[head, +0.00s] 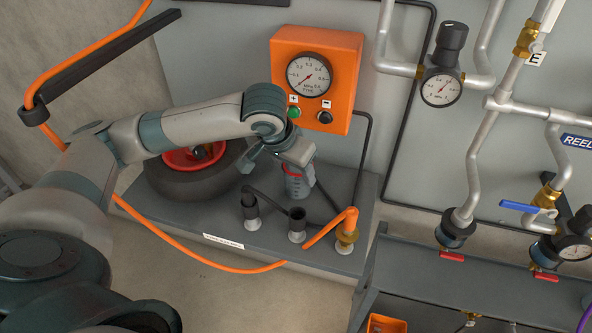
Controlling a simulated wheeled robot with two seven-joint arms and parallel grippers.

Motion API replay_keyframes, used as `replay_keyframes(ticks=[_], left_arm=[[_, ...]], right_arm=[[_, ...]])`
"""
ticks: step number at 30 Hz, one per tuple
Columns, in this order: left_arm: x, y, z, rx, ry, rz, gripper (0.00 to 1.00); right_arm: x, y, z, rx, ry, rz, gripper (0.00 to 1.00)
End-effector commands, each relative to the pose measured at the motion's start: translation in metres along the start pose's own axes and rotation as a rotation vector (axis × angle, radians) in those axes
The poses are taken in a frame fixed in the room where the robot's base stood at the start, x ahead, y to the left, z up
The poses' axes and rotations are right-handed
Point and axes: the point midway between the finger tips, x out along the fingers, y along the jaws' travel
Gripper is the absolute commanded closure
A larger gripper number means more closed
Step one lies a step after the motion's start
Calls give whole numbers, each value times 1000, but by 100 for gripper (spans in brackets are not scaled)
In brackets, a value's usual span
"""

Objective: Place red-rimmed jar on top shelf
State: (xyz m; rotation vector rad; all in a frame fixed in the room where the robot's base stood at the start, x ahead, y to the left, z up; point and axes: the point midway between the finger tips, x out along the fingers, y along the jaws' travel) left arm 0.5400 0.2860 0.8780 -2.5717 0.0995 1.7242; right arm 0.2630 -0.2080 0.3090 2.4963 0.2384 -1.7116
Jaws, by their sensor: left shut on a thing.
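My left gripper (296,166) reaches in from the left and points down over the grey shelf (262,238) below the orange gauge box. It is shut on a small grey-blue jar (297,187) with a red rim. The gripper covers the jar's upper part. The jar looks upright; I cannot tell whether its base touches the shelf or hangs just above it. My right gripper is not in view.
A wheel with a red hub (188,190) sits left of the jar. The orange gauge box (318,78) is behind. Pipes, gauges and a lower grey bench (440,275) fill the right.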

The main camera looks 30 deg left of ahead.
Motion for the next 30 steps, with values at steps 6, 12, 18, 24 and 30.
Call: replay_keyframes(ticks=[6,12,18,24,30], left_arm=[[2,0,1,0,-1,0,33],[2,0,1,0,0,0,33],[1,0,0,0,1,0,33],[-17,0,-1,0,3,1,33],[-50,0,-2,0,4,0,33]], right_arm=[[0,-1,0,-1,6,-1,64],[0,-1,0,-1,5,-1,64],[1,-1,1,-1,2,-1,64],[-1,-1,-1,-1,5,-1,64],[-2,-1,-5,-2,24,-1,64]])
